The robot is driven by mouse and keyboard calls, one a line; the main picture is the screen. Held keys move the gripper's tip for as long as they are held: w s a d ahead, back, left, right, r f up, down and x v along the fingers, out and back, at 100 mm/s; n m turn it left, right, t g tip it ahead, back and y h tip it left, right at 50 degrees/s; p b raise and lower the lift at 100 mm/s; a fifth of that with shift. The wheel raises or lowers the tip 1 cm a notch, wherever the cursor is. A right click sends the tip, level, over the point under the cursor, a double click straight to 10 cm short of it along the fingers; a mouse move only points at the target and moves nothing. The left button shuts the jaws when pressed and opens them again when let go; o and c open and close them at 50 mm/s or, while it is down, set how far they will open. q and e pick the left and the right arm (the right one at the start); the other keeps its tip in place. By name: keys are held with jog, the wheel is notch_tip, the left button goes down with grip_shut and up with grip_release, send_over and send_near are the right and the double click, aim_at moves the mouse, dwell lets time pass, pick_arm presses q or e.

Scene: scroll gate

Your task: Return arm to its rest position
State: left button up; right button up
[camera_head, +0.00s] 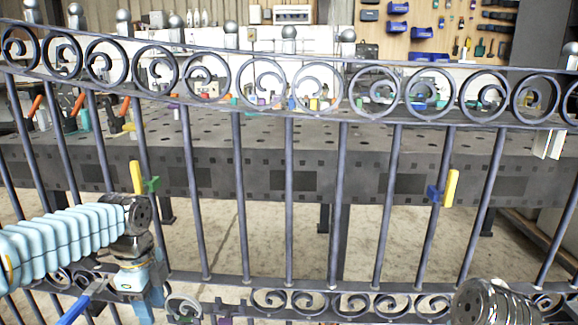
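The dark metal gate (289,200) spans the view, with a row of scrolls along the top and another along the bottom. My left arm comes in from the left in a pale blue ribbed sleeve. Its gripper (142,285) points down at the lower left, in front of the gate's lower part. Its fingertips are not clear, so I cannot tell whether it holds anything. A pale grey scroll (183,307) shows just right of it; whether they touch is unclear. My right arm shows only as a metallic rounded link at the lower right corner; its gripper is out of view.
A yellow-green clamp (138,178) and a yellow-blue clamp (450,188) sit on gate bars. A blue-handled tool (80,305) lies at the lower left. Behind the gate stands a perforated grey worktable (300,160) with small coloured items. A pegboard (440,35) holds tools.

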pick_arm(q)
jog(key=d+f+n+h+p, duration=0.15)
jog(key=d+f+n, duration=0.3)
jog(key=f, duration=0.65)
jog(key=d+f+n+h+p, duration=0.1)
jog(key=d+f+n+h, duration=0.15)
jog(key=d+f, duration=0.55)
jog(key=s+d+f+n+p, duration=0.1)
jog(key=s+d+f+n, duration=0.2)
jog(key=s+f+n, duration=1)
notch_tip(320, 180, down, 4)
jog(key=s, duration=0.2)
jog(key=shift+s+t, duration=0.3)
jog(key=shift+t, duration=0.1)
jog(key=shift+d+r, duration=0.1)
jog(key=shift+r, duration=0.05)
